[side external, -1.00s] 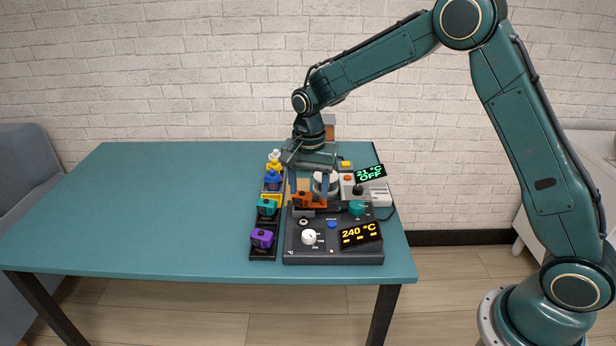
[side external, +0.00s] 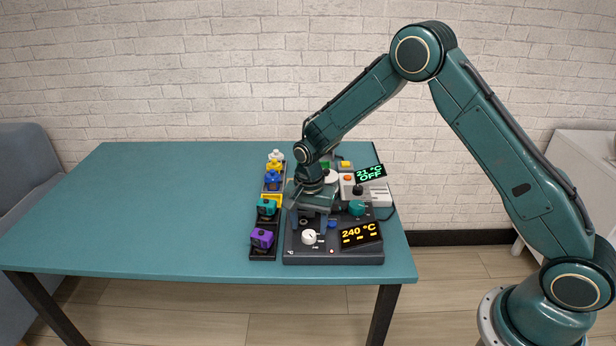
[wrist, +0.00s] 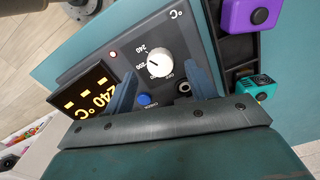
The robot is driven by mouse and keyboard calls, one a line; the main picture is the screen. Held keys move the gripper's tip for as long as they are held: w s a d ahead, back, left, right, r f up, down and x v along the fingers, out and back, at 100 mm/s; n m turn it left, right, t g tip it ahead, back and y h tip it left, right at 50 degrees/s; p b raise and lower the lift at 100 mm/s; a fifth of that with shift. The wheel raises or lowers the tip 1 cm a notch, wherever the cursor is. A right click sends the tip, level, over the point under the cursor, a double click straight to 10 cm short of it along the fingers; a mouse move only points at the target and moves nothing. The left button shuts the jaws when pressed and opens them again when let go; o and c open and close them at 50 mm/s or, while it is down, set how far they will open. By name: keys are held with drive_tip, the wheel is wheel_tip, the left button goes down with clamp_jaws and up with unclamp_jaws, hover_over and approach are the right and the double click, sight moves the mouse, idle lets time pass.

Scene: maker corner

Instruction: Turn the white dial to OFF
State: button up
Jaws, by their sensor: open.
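The white dial (side external: 309,237) sits on the front of a dark grey control box (side external: 292,254), whose lit display (side external: 360,235) reads 240 °C. In the wrist view the dial (wrist: 159,64) shows a short dark pointer mark on its left side, with "240" printed at its upper left and small lettering below it. My gripper (side external: 309,224) is open and empty just behind and above the dial. In the wrist view its two blue fingers (wrist: 160,80) stand either side of the dial's near side, apart from it.
A blue button (wrist: 144,99) lies close to the dial. A rack beside the box holds purple (side external: 262,239) and teal (side external: 266,207) blocks. A second unit's display (side external: 370,173) reads 21 °C OFF. The table's left (side external: 130,210) is clear.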

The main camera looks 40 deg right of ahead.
sight(309, 237)
drive_tip(key=shift+f, duration=1.4)
drive_tip(key=c, duration=1)
